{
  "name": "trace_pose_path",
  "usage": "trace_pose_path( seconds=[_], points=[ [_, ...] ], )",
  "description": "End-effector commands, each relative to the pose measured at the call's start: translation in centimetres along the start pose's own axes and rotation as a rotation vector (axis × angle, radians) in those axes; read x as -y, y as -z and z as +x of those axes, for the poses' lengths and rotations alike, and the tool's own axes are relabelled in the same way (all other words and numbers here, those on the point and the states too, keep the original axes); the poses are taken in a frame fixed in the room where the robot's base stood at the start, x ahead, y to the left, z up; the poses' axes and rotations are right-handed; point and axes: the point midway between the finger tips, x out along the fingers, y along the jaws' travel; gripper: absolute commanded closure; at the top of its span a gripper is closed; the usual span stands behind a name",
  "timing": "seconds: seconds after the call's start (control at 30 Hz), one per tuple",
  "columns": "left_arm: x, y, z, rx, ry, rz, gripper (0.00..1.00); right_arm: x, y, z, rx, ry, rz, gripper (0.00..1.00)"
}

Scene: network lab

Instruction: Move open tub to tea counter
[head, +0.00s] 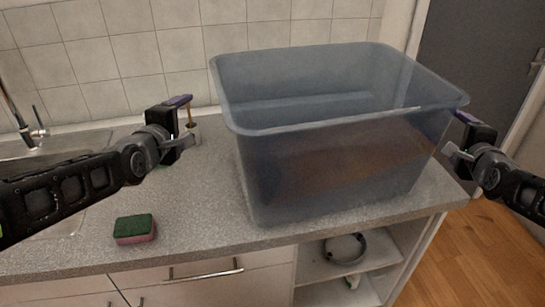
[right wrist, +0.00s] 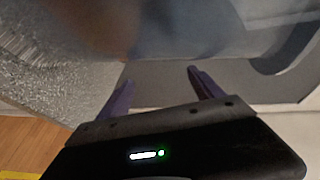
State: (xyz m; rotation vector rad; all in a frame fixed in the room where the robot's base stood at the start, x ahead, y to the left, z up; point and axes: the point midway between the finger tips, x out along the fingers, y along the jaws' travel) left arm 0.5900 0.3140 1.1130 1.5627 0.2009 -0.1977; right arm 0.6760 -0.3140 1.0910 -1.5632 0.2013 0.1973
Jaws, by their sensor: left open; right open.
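The open tub (head: 325,165) is a large translucent blue-grey bin, standing upright on the grey speckled counter (head: 195,215). It looks empty from above. My left gripper (head: 186,115) is open, to the left of the tub and apart from its wall. My right gripper (head: 455,132) is open at the tub's right side, just below the rim; its far part is partly hidden by the tub corner. In the right wrist view its two purple-tipped fingers (right wrist: 158,90) are spread with nothing clearly between them, close to the tub wall (right wrist: 200,35). I cannot tell whether they touch it.
A green and pink sponge (head: 134,229) lies near the counter's front edge. A sink with a tap (head: 35,130) is at the left. Open shelves below hold a grey ring-shaped item (head: 345,248). Wooden floor (head: 480,255) and a dark door (head: 480,60) are at the right.

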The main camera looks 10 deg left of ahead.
Motion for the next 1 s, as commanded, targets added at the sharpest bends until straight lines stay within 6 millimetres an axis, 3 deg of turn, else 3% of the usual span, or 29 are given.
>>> trace_pose_path(
  seconds=[0.2, 0.4, 0.57, 1.0],
  points=[
    [0.0, 0.0, 0.0, 0.0, 0.0, 0.0, 0.24, 0.2, 0.0, -4.7, -0.001, 0.004, -0.004, 0.24],
    [0.0, 0.0, 0.0, 0.0, 0.0, 0.0, 0.24, 0.1, -0.1, -7.9, 0.0, 0.003, -0.003, 0.24],
    [0.0, 0.0, 0.0, 0.0, 0.0, 0.0, 0.24, 0.0, 0.0, -8.9, 0.001, 0.0, 0.0, 0.24],
    [0.0, 0.0, 0.0, 0.0, 0.0, 0.0, 0.24, 0.0, 0.0, -8.9, 0.0, 0.0, 0.0, 0.24]
  ],
)
